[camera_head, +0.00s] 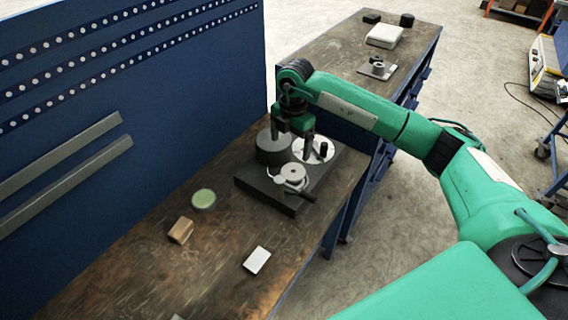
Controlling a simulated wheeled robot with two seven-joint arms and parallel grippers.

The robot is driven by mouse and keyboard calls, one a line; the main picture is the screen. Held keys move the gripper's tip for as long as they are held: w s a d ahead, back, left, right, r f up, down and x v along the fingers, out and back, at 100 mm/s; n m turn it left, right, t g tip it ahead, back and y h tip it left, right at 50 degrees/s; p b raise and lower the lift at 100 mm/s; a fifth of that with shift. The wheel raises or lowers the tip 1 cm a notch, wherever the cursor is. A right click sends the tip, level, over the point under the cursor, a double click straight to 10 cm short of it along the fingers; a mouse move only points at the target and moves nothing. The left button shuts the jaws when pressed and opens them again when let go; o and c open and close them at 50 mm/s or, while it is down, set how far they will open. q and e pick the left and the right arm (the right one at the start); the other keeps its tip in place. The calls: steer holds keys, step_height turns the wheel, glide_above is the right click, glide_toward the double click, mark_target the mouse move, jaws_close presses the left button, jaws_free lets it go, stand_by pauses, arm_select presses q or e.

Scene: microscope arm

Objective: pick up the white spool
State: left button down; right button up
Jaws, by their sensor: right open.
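A white spool-like part (292,173) with a round top sits on the front of a dark base plate (268,197) on the workbench. A metal bracket and a dark lever show at its lower right. My right gripper (291,136) is open and points down over the back of the plate, behind and above the white part and apart from it. My left gripper is not in view.
A dark cylinder (274,150) and a white disc with a black knob (324,149) stand close to the gripper. A green-topped dish (203,198), a brown block (181,230) and a white card (257,260) lie left and in front. A blue panel (130,90) borders the bench (150,275).

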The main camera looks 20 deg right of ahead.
steer(key=d, duration=0.1)
steer(key=p, duration=0.3)
glide_above(294, 170)
step_height(294, 170, down, 6)
steer(key=shift+s+a+f, duration=0.15)
step_height(294, 170, down, 2)
steer(key=shift+f+p, duration=0.1)
steer(key=shift+p, duration=0.4)
step_height(294, 170, down, 3)
steer(key=shift+f+p, duration=0.2)
steer(key=shift+p, duration=0.65)
steer(key=shift+d+f, duration=0.2)
steer(key=shift+f, duration=0.3)
steer(key=c, duration=1)
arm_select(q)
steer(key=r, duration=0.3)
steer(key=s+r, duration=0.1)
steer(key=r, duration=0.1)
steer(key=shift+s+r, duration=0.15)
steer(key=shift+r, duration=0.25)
arm_select(e)
steer(key=shift+c, duration=0.4)
